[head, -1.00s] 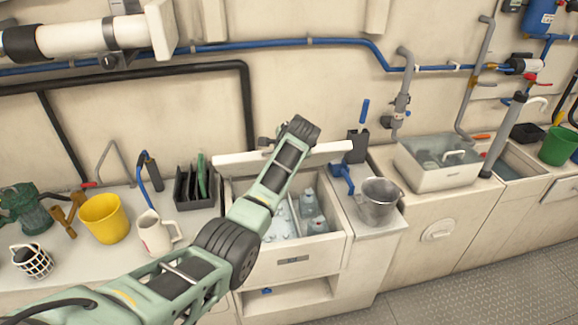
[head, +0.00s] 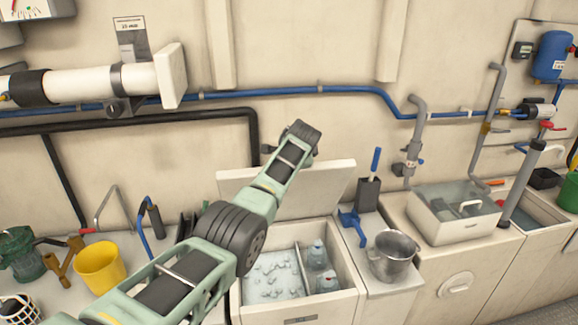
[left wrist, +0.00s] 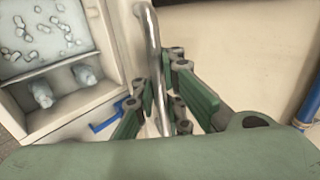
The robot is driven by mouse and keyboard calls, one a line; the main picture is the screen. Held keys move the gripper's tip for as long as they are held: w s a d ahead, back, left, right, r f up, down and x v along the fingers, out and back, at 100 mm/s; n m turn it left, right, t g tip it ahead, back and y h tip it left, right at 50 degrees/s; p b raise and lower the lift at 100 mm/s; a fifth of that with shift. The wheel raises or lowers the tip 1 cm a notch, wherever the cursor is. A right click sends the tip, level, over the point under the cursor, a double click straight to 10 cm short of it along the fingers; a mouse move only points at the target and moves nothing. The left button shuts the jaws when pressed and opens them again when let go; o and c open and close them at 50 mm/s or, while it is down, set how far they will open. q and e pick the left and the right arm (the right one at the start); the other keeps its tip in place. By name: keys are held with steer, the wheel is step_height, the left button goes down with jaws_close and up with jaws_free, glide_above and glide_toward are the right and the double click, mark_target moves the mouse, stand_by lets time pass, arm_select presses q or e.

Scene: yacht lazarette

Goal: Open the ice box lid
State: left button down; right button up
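The ice box (head: 335,307) is open in the head view, with ice and bottles inside. Its pale lid (head: 325,187) stands raised and tilted at the back, its broad inner face showing. My left arm reaches across the box, and its wrist end is in front of the lid; the fingers are mostly hidden there. In the left wrist view, my left gripper (left wrist: 156,92) has its green-padded fingers on either side of a metal bar (left wrist: 152,45), with gaps visible beside the bar. The ice box interior (left wrist: 50,45) is at the left there. My right gripper is out of view.
A metal bucket (head: 391,256) and a blue-handled tool (head: 352,226) are right of the box. A yellow bucket (head: 99,269) stands on the counter at left. A clear-topped basin (head: 455,212) is further right. Blue pipes (head: 300,90) run along the wall.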

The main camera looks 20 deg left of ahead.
arm_select(q)
steer(key=shift+w+d+r, duration=0.1)
steer(key=shift+w+r, duration=0.05)
steer(key=shift+r, duration=0.4)
steer(key=c, duration=2.2)
jaws_free()
steer(key=shift+r, duration=0.1)
steer(key=shift+o, duration=0.4)
steer(key=shift+s+d+r, duration=0.1)
steer(key=shift+s+d, duration=0.05)
steer(key=shift+s, duration=0.3)
steer(key=shift+f, duration=0.25)
steer(key=v, duration=1.2)
steer(key=shift+s+r, duration=0.1)
steer(key=shift+r, duration=0.05)
